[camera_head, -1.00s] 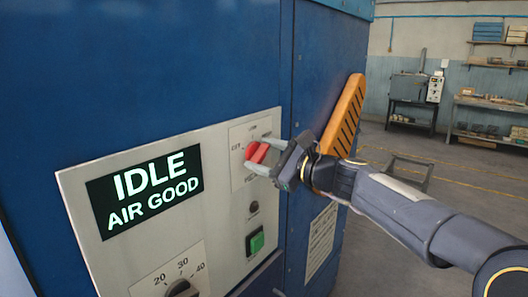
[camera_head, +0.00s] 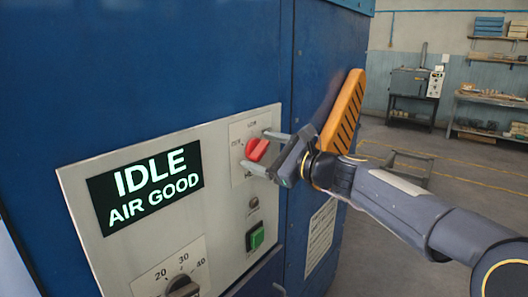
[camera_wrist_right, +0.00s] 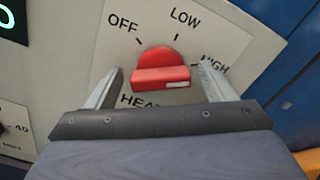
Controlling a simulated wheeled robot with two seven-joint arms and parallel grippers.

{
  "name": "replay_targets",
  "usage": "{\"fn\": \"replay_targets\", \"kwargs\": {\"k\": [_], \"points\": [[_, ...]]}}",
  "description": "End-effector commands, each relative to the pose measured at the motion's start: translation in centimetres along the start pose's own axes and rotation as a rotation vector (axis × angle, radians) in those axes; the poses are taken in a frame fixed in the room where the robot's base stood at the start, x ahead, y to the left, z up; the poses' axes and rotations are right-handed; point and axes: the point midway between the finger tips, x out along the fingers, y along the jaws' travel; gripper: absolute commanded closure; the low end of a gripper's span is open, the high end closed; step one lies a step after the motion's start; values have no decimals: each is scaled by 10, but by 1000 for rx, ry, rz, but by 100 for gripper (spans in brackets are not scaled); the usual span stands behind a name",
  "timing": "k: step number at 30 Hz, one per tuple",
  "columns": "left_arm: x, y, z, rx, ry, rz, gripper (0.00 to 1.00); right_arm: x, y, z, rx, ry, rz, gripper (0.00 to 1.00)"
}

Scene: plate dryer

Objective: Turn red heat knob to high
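The red heat knob (camera_head: 257,149) sits on the dryer's pale control panel. In the right wrist view the knob (camera_wrist_right: 161,70) has a raised bar lying level, with a white mark at its right end on the HIGH side. The OFF, LOW and HIGH labels show around it. My right gripper (camera_head: 265,152) is open in front of the knob, one finger on each side. In the wrist view its fingers (camera_wrist_right: 158,86) stand apart from the bar, with a gap on both sides. My left gripper is out of view.
The display (camera_head: 146,187) reads IDLE, AIR GOOD. A green button (camera_head: 255,237) and a dark dial (camera_head: 183,287) are lower on the panel. An orange slotted handle (camera_head: 344,112) stands out from the blue machine behind my right gripper. Open floor lies to the right.

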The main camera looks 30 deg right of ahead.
Motion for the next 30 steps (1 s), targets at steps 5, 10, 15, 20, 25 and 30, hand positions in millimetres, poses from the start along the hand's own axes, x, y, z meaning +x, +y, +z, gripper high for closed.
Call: {"fn": "replay_targets", "kwargs": {"k": [5, 10, 15, 20, 25, 30], "points": [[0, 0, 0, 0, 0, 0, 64, -1, 0, 0, -2, 0, -1, 24], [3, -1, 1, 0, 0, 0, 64, -16, -1, -1, -4, 1, -4, 24], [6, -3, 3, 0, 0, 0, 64, -46, 0, -1, -4, 0, -4, 24], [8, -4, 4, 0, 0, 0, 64, -68, 0, 0, -3, 0, -3, 24], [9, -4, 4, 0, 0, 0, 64, -78, 0, 0, -1, 1, -1, 24], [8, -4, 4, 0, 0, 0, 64, -78, 0, 0, 0, 1, 0, 24]]}}
